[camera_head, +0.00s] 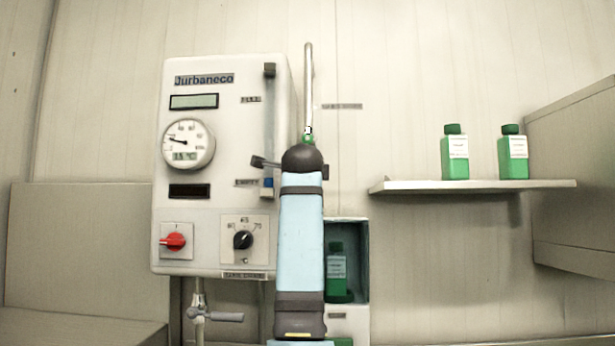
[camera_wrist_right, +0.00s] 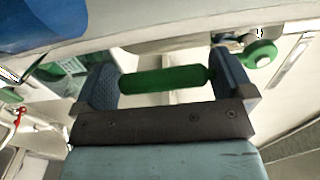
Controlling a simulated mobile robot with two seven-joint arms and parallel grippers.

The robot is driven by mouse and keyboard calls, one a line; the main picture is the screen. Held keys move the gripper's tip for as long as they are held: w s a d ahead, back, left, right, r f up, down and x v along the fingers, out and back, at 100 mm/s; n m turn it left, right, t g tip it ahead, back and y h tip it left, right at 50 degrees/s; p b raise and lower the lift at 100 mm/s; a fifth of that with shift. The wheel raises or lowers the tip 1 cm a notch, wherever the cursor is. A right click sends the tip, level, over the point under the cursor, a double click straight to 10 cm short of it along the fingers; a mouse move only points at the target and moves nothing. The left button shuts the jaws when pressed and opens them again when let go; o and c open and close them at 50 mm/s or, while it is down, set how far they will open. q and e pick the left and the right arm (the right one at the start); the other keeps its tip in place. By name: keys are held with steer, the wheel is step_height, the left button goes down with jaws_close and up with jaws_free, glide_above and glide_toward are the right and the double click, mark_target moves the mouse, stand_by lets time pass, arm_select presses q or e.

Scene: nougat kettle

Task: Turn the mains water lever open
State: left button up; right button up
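In the right wrist view a green cylindrical bar (camera_wrist_right: 165,80), which looks like the lever's handle, spans the gap between the fingers of my right gripper (camera_wrist_right: 162,70). The fingers stand wide apart, one near each end of the bar; whether they touch it I cannot tell. In the head view my right arm rises in the centre and hides most of the lever. Only a bit of green (camera_head: 308,140) shows above it, at the foot of a thin metal pipe (camera_head: 308,85). My left gripper is not in view.
A white control box (camera_head: 210,120) with a gauge, red switch (camera_head: 174,241) and black dial is left of my arm. A grey-handled tap (camera_head: 226,317) hangs below it. A niche (camera_head: 359,240) holds a green bottle (camera_head: 337,270). Two green bottles stand on a shelf (camera_head: 430,186) at right.

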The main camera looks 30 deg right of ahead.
steer(key=shift+s+a, duration=0.1)
steer(key=b+v, duration=0.3)
steer(key=v, duration=1)
steer(key=shift+s, duration=0.35)
steer(key=shift+a, duration=0.1)
